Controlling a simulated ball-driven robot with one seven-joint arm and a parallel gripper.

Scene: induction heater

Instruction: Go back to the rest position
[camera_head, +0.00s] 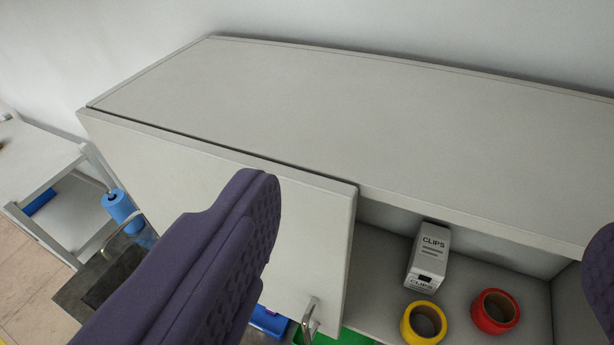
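My gripper (436,222) shows as two purple textured fingers. The large one crosses the lower left and middle of the picture, and the other shows only at the right edge. The fingers are wide apart with nothing held between them. They hang above and in front of a grey cabinet (390,110). The rest position itself cannot be made out in this view.
The cabinet's door panel (300,215) has a metal handle (309,318). Beside it an open compartment holds a white CLIPS box (428,255), a yellow tape roll (409,325) and a red tape roll (480,312). A cart (75,215) with a blue roll (118,206) stands left. The cabinet top is clear.

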